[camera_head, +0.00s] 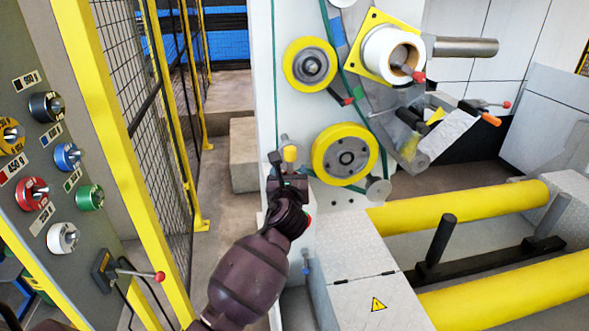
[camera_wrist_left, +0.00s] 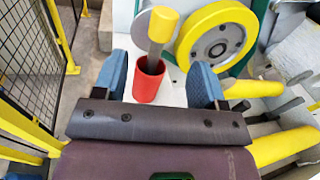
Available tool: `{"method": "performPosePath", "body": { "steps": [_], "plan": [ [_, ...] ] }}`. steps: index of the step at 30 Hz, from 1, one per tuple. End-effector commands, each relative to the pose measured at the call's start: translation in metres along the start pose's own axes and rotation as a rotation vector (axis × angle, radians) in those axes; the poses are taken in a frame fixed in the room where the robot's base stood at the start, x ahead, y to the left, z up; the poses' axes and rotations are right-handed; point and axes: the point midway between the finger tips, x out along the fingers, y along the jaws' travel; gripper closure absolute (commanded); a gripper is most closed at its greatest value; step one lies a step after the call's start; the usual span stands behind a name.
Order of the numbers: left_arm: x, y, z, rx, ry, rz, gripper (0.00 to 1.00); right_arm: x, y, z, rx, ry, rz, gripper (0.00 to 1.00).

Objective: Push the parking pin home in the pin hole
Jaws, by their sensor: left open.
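The parking pin (camera_wrist_left: 155,50) has a yellow cap and a grey shaft. Its lower end is inside a red sleeve (camera_wrist_left: 147,85), which I take as the pin hole; a length of shaft shows above the rim. How deep the tip sits is hidden. The yellow cap also shows in the head view (camera_head: 290,154), just beyond my left gripper (camera_head: 288,173). In the left wrist view my left gripper (camera_wrist_left: 158,76) is open, its two blue fingertips apart on either side of the pin and sleeve. I cannot tell contact. My right gripper is not in view.
A yellow-rimmed wheel (camera_head: 345,154) stands close to the right of the pin. A panel with coloured knobs (camera_head: 35,190) and a yellow mesh fence (camera_head: 150,120) are at left. Yellow rollers (camera_head: 505,285) lie at right.

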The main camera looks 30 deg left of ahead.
Motion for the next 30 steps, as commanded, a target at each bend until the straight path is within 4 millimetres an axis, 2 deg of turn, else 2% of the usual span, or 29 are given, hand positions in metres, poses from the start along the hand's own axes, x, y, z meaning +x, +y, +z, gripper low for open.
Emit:
{"method": "performPosePath", "body": {
  "steps": [5,15,23,30],
  "plan": [
    [0.004,0.0,0.0,0.068,0.0,0.0,0.35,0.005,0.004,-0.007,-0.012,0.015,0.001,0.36],
    [0.048,-0.001,0.0,0.069,0.0,0.0,0.35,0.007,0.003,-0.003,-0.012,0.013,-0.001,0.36],
    [0.064,-0.001,0.001,0.067,0.001,-0.001,0.35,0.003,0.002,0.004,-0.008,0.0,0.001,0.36],
    [0.095,-0.003,0.003,0.067,0.002,0.0,0.35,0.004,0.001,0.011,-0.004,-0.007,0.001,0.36]
  ]
}}
